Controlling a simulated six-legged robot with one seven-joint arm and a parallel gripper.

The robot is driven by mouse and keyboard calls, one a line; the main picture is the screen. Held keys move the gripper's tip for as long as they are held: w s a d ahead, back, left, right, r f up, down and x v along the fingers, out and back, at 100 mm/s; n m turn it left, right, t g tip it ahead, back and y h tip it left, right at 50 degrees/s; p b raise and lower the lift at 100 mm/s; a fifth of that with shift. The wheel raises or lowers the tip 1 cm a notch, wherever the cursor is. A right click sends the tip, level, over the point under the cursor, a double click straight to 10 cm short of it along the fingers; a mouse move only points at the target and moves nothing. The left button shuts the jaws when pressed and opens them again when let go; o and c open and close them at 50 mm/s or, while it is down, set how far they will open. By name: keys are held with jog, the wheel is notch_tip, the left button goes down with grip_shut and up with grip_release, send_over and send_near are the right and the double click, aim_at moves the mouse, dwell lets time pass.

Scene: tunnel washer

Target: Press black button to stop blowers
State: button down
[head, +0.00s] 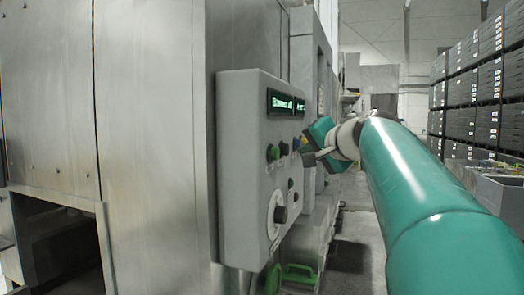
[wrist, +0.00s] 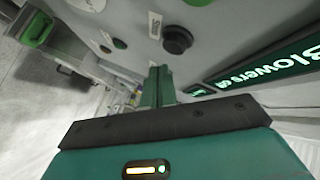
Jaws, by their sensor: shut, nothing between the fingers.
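A grey control panel (head: 240,175) stands out from the machine at mid-picture in the head view. A black button (head: 284,148) sits below its green-lit display, beside a green button (head: 273,153). In the wrist view a round black button (wrist: 177,40) stands out from the panel face, just beyond my fingertips. My gripper (head: 304,156) is in front of the panel's right side. In the wrist view my gripper (wrist: 161,72) is shut and empty, its tips pointing near the black button with a small gap seeming to remain. Whether they touch is hard to tell.
The display (wrist: 265,65) shows lit text beginning "Blowers". A black rotary knob (head: 281,214) is low on the panel. A metal machine wall (head: 150,130) fills the left. Stacked grey crates (head: 475,85) stand at the right. The aisle floor (head: 352,230) looks open.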

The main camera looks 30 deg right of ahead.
jog(key=s+d, duration=0.2)
jog(key=s, duration=0.1)
jog(key=shift+s+d, duration=0.2)
jog(key=shift+d, duration=0.1)
dwell(0.8)
